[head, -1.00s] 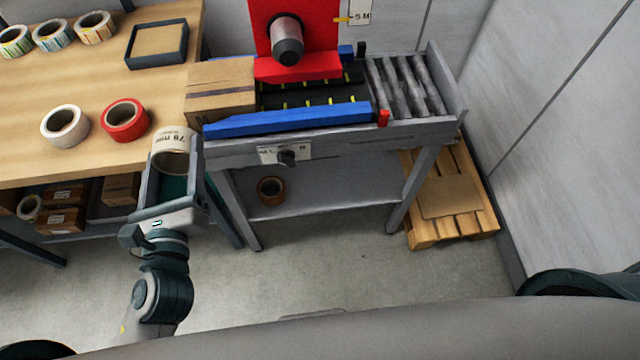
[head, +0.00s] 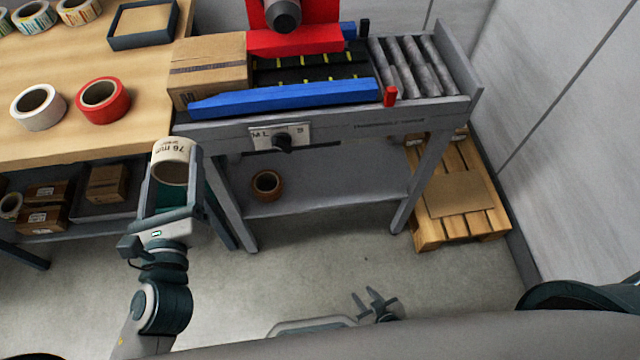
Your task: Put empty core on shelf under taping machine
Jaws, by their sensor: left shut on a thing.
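The empty core (head: 174,162), a pale cardboard ring marked "76 mm", is held in my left gripper (head: 174,178), which is shut on it. They are left of the taping machine's front leg, below the table edge. The taping machine (head: 300,104) has blue side rails, a red head and a roller end. Its grey lower shelf (head: 330,185) carries a brown tape roll (head: 267,184) near the left end. My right gripper (head: 375,300) is low at the bottom centre, its fingers apart with nothing between them.
A wooden table (head: 90,140) at left holds a white roll (head: 38,107), a red roll (head: 103,100) and a tray (head: 143,24). A cardboard box (head: 208,66) sits on the machine. A pallet (head: 455,195) stands at right. The shelf is bare right of the tape roll.

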